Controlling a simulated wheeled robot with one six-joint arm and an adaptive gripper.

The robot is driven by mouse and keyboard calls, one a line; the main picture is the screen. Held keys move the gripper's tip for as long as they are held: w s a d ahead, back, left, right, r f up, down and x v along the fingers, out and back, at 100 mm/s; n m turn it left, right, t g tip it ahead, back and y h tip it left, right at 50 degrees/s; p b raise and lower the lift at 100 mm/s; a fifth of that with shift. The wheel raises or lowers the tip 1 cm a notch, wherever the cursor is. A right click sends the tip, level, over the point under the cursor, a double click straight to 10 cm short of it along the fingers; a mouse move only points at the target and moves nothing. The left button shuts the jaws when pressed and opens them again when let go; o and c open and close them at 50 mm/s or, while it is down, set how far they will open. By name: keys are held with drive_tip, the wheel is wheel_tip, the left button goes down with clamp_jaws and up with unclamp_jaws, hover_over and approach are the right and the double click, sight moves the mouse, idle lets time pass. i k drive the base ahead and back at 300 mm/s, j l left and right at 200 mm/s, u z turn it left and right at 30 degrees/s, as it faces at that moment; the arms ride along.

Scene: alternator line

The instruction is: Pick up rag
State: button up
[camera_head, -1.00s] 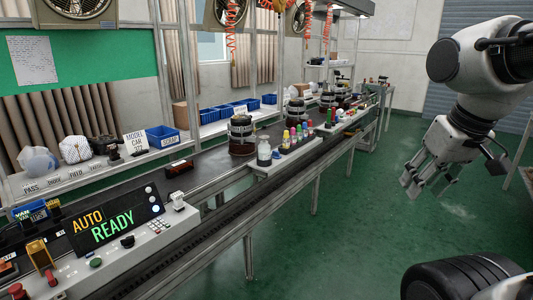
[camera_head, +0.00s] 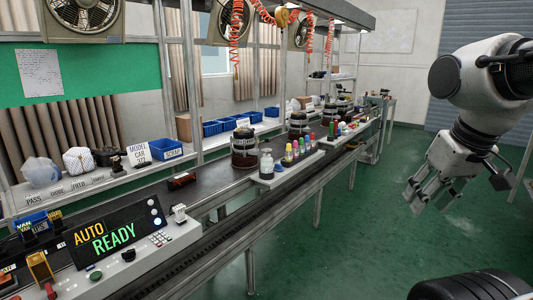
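No cloth can be made out for certain as the rag. A white, patterned crumpled bundle (camera_head: 77,160) sits on the shelf at the left and may be cloth. A pale, translucent crumpled bundle (camera_head: 41,171) lies to its left and looks more like a plastic bag. My gripper (camera_head: 428,192) hangs at the right over the green floor, fingers spread and pointing down, empty. It is well apart from the shelf and the line.
The conveyor line (camera_head: 215,178) runs from front left to back right, with alternators (camera_head: 244,150) and coloured bottles (camera_head: 302,150) along it. A control panel (camera_head: 125,250) reading AUTO READY stands front left. Blue bins (camera_head: 165,148) are on the shelf.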

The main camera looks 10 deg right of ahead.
sight(278, 168)
drive_tip(key=i+z, duration=0.1)
drive_tip(key=i, duration=0.45)
drive_tip(key=i+j+z, duration=0.1)
drive_tip(key=i, duration=0.5)
drive_tip(key=i+j+z, duration=0.1)
drive_tip(key=i, duration=0.45)
drive_tip(key=i+j+z, duration=0.1)
drive_tip(key=i+j, duration=0.15)
drive_tip(key=i, duration=0.3)
